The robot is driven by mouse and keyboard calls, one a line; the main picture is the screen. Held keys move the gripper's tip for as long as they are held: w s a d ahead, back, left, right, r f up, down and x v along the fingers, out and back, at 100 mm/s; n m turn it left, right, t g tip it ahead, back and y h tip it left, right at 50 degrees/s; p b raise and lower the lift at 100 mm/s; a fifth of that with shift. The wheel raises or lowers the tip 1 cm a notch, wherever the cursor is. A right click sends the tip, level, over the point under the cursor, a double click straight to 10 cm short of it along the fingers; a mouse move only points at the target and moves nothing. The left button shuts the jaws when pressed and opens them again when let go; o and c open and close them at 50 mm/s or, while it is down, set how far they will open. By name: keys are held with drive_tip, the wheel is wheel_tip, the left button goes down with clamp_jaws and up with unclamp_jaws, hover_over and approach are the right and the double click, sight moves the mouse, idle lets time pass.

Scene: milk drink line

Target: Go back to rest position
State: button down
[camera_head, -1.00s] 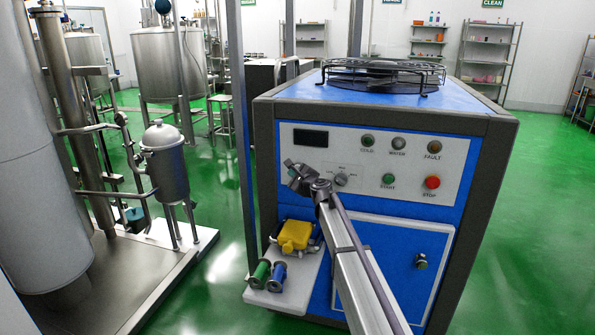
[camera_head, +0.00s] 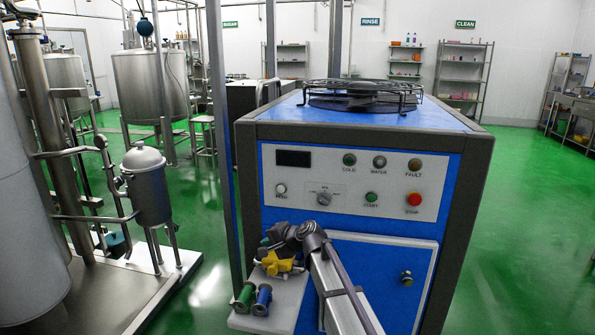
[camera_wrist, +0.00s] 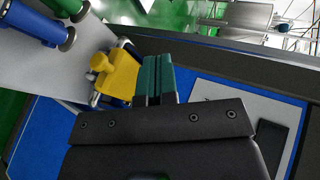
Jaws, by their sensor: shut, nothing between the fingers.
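My gripper (camera_head: 265,241) is in front of the blue machine, low and just below its control panel (camera_head: 345,183). In the wrist view its teal fingers (camera_wrist: 155,77) are pressed together and empty. In the head view the fingers are small and partly lost against the yellow valve-like part (camera_head: 277,264), so their exact gap to it is unclear. The yellow part also shows in the wrist view (camera_wrist: 117,75), beside the fingers. The panel's selector knob (camera_head: 323,199), start button (camera_head: 371,198) and red stop button (camera_head: 413,199) are uncovered.
A small shelf (camera_head: 285,312) juts from the machine's front and bears the yellow part, a green spool (camera_head: 244,297) and a blue spool (camera_head: 262,299). A blue post (camera_head: 222,150) stands left of the machine. A steel pot (camera_head: 147,185) stands farther left. Green floor is open at right.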

drive_tip(key=s+d+f+n+g+h, duration=0.2)
drive_tip(key=s+d+f+h, duration=0.1)
drive_tip(key=s+d, duration=0.7)
drive_tip(key=s+d+f+n+g+h, duration=0.2)
drive_tip(key=s+d+f+h, duration=0.15)
drive_tip(key=s+d, duration=0.7)
drive_tip(key=s+d+f+n+g+h, duration=0.3)
drive_tip(key=s+d, duration=0.4)
drive_tip(key=s, duration=0.6)
wheel_tip(320, 180, up, 17)
drive_tip(key=w+p, duration=0.1)
drive_tip(key=p, duration=1.5)
drive_tip(key=shift+r+m+h+p, duration=0.15)
drive_tip(key=shift+m+h+p, duration=0.15)
drive_tip(key=shift+h+p, duration=0.05)
drive_tip(key=c, duration=1.8)
unclamp_jaws()
drive_tip(key=shift+d, duration=0.1)
drive_tip(key=shift+c, duration=0.2)
